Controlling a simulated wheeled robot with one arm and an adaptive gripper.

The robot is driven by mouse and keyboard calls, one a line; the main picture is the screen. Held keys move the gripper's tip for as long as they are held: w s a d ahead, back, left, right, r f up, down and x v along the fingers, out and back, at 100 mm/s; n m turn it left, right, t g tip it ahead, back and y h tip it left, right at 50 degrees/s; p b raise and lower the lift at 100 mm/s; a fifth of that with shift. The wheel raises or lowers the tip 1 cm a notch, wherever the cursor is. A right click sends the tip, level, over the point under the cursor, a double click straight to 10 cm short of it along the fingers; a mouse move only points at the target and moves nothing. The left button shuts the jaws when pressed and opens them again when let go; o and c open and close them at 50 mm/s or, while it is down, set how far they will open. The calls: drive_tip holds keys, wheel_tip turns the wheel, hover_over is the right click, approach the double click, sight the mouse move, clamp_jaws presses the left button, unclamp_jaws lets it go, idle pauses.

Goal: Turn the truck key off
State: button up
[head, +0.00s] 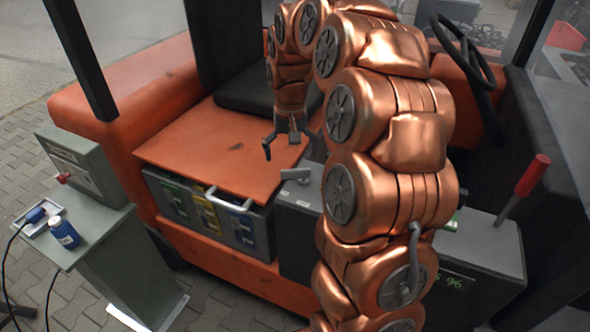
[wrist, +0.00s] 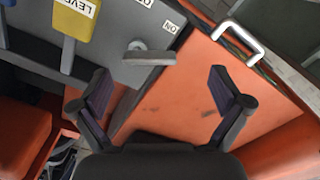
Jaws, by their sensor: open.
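The truck key (head: 297,174) is a light grey bar on a round base, set on the dark grey panel (head: 300,196) beside the orange deck. In the wrist view the key (wrist: 150,57) lies crosswise, its bar extending right from the round base. An "ON" label (wrist: 170,27) sits just above it; another label at the top edge is cut off. My gripper (head: 292,146) is open and empty above the deck edge, apart from the key. In the wrist view the key shows beyond and between its fingertips (wrist: 159,82).
The orange deck (head: 215,145) is flat and clear. A silver handle (head: 234,204) stands out on its side. A yellow lever (wrist: 70,25) is near the key. A steering wheel (head: 463,50) and red-handled lever (head: 530,178) are right. A blue bottle (head: 65,232) stands on a grey stand, left.

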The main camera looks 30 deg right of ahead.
sight(295, 169)
drive_tip(key=d, duration=0.1)
drive_tip(key=w+d, duration=0.1)
drive_tip(key=shift+w+d+f+m, duration=0.3)
drive_tip(key=shift+d+f, duration=0.05)
drive_tip(key=shift+f, duration=0.05)
drive_tip(key=shift+f+p, duration=1.45)
drive_tip(key=shift+f, duration=2.4)
drive_tip(key=c, duration=0.9)
